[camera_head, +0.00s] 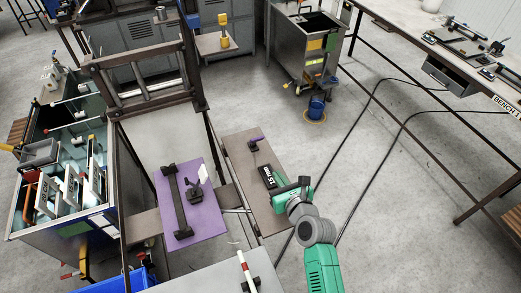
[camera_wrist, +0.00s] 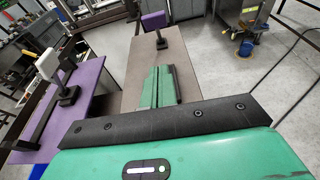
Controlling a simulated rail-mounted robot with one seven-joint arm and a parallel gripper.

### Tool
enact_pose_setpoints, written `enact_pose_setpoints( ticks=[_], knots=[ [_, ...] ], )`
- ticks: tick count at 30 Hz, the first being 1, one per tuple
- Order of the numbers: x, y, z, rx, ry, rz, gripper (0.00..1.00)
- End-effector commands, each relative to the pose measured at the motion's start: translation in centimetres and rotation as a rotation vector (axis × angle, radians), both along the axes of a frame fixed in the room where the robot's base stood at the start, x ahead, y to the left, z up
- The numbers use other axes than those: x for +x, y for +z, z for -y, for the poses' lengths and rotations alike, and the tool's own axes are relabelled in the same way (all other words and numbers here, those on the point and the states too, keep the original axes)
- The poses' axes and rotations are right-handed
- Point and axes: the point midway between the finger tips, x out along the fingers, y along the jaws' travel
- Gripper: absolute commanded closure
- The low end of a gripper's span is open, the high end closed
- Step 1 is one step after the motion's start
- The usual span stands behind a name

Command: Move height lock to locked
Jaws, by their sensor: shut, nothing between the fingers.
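No readable label marks the height lock, so I cannot tell which lever it is. A small black lever with a purple end (camera_head: 255,143) stands on the brown plate (camera_head: 238,160); its purple end (camera_wrist: 153,20) shows at the top of the wrist view. Another black lever with a white end (camera_head: 202,174) stands on the purple board (camera_head: 215,215) to the left; its white end (camera_wrist: 46,63) also shows in the wrist view. My gripper (camera_wrist: 163,84) is shut and empty above the brown plate, apart from both levers.
A black bar (camera_head: 180,203) lies along the purple board. A dark upright frame (camera_head: 140,75) stands behind the board. A bin of parts (camera_head: 65,220) is at left. Open floor (camera_head: 400,180) lies right.

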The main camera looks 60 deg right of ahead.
Motion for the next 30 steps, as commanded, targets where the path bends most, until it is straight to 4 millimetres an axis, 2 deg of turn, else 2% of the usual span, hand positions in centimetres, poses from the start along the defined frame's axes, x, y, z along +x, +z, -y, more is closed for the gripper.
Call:
enact_pose_setpoints(
  ticks=[5, 15, 21, 30],
  knots=[
    [1.8, -0.7, 1.5, -0.001, 0.000, 0.002, 1.00],
    [7.3, -2.8, 6.1, -0.002, 0.003, -0.001, 1.00],
    [9.4, -1.0, 7.8, -0.005, 0.003, -0.002, 1.00],
    [10.1, -0.4, 8.3, -0.005, 0.004, -0.003, 1.00]
  ],
)
